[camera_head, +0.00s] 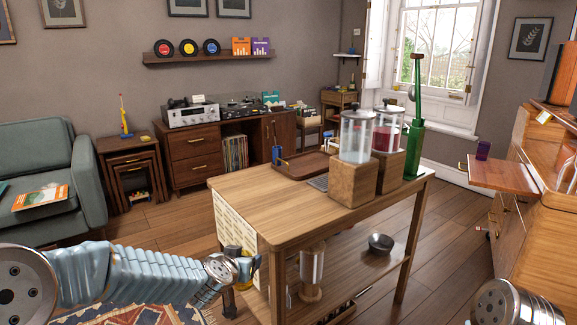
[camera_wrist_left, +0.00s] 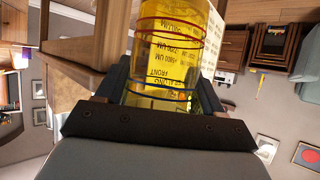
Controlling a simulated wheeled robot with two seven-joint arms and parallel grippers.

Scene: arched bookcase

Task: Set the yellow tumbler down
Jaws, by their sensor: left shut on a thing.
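The yellow tumbler (camera_wrist_left: 172,45) is see-through, with red and blue bands, and fills the top middle of the left wrist view. My left gripper (camera_wrist_left: 160,92) is shut on it, one finger on each side. In the head view the left gripper (camera_head: 250,268) is low, beside the near left end of the wooden table (camera_head: 250,190), below its top. There only a small yellow part of the tumbler (camera_head: 245,268) shows between the dark fingers; the rest is hidden. Part of my right arm shows at bottom right, but its gripper is out of view.
Two clear drink dispensers (camera_head: 357,135) on wooden blocks, a green bottle-like press (camera_head: 414,140) and a brown tray (camera_head: 302,166) stand on the table's far half. The near half is bare. A metal bowl (camera_head: 381,243) sits on the lower shelf. A purple tumbler (camera_head: 483,149) stands at right.

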